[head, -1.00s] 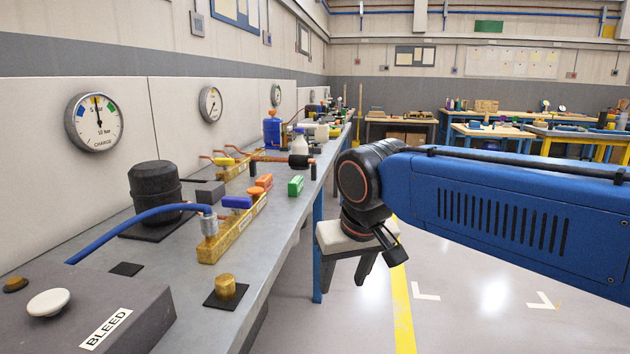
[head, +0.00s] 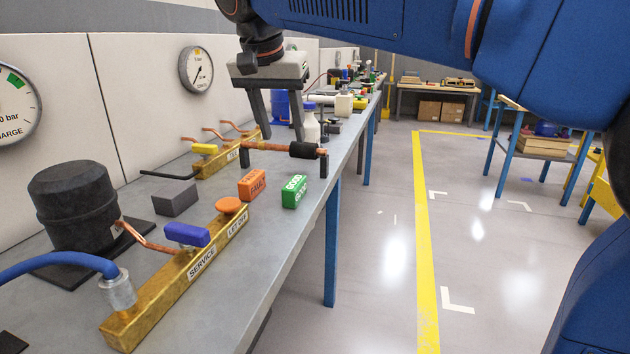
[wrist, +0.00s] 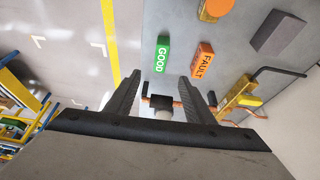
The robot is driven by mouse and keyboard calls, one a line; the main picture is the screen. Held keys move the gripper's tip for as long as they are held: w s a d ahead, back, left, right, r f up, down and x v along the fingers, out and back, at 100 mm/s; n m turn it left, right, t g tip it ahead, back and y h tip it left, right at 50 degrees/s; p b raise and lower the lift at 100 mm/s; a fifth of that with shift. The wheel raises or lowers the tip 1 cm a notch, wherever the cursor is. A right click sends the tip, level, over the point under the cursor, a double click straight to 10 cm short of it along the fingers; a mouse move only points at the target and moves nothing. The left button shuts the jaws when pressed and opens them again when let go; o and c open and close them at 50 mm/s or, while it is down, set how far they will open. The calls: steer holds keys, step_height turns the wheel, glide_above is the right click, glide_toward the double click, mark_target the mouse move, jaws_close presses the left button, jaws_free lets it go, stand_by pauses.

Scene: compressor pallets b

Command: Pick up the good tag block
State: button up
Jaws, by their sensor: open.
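The good tag block (head: 294,191) is a small green block with white lettering, lying on the grey bench near its front edge. It also shows in the wrist view (wrist: 162,55), ahead of the fingertips. The orange fault tag block (head: 252,184) lies just left of it in the head view. My gripper (head: 276,138) hangs open and empty above the bench, its fingers pointing down. In the wrist view its two fingers (wrist: 160,88) are spread apart, with nothing between the tips.
A brass manifold bar (head: 150,298) with a blue lever (head: 187,234) lies left of the blocks. A copper pipe with a black sleeve (head: 303,150) lies behind them. A black cylinder (head: 72,205) and a grey block (head: 176,198) stand further left. Open floor lies to the right.

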glide_above(294, 182)
steer(key=s, duration=0.2)
steer(key=f, duration=1)
steer(key=shift+w+a, duration=0.1)
steer(key=shift+a, duration=0.25)
steer(key=shift+x, duration=3.2)
steer(key=shift+a, duration=0.1)
steer(key=c, duration=1.1)
